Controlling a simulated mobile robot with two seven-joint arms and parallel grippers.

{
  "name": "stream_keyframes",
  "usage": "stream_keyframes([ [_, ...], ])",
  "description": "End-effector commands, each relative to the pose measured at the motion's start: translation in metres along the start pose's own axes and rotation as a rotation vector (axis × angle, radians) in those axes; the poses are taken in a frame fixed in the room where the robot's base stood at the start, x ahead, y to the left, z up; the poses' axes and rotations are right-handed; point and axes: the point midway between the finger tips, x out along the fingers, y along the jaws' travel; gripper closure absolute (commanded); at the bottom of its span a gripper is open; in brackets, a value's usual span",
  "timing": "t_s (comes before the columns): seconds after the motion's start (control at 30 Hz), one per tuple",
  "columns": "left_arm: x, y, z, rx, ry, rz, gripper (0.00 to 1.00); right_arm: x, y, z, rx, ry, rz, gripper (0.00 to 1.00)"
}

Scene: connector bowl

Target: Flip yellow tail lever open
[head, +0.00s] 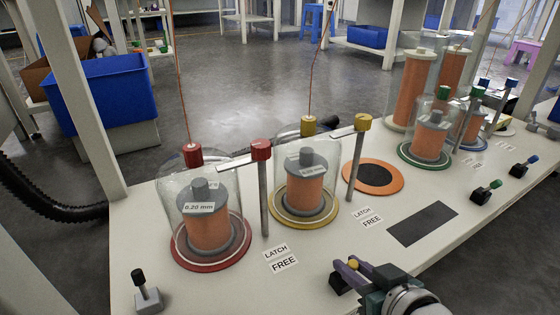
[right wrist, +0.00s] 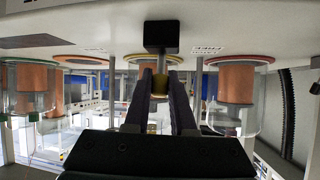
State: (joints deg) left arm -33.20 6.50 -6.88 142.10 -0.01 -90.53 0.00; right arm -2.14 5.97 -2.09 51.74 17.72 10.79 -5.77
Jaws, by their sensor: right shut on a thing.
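The yellow tail lever has a yellow knob (head: 353,264) and a dark base (head: 341,285) near the front edge of the white bench. My right gripper (head: 352,268), with purple fingers, is shut around the knob. In the right wrist view, the black base (right wrist: 162,36) and grey stem show, with the yellow tip (right wrist: 160,88) between the fingers of my right gripper (right wrist: 160,92). The lever's exact tilt is hard to tell because the fingers cover part of it. My left gripper is not in view.
Other small levers stand along the bench: a black-knobbed one (head: 146,290), a green one (head: 487,191) and a blue one (head: 524,166). Glass-covered copper spools stand on red (head: 210,265) and yellow (head: 303,223) bases behind. A black pad (head: 422,224) lies flat beside the gripper.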

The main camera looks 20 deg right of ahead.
Motion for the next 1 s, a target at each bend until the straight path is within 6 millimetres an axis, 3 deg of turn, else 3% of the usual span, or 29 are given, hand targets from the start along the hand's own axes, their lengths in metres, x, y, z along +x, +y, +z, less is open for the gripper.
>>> stream_keyframes([
  [0.1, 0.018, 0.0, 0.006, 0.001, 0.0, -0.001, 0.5, 0.0, 0.001, 0.009, 0.01, 0.071, -0.01, 1.0],
  [0.33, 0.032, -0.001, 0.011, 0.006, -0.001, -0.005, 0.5, -0.003, 0.002, 0.01, 0.026, 0.168, -0.022, 1.0],
  [0.97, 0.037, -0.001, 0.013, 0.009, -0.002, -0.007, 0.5, -0.005, 0.002, 0.008, 0.031, 0.211, -0.027, 1.0],
  [1.0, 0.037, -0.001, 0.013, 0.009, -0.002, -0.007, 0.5, -0.005, 0.002, 0.008, 0.031, 0.211, -0.027, 0.72],
])
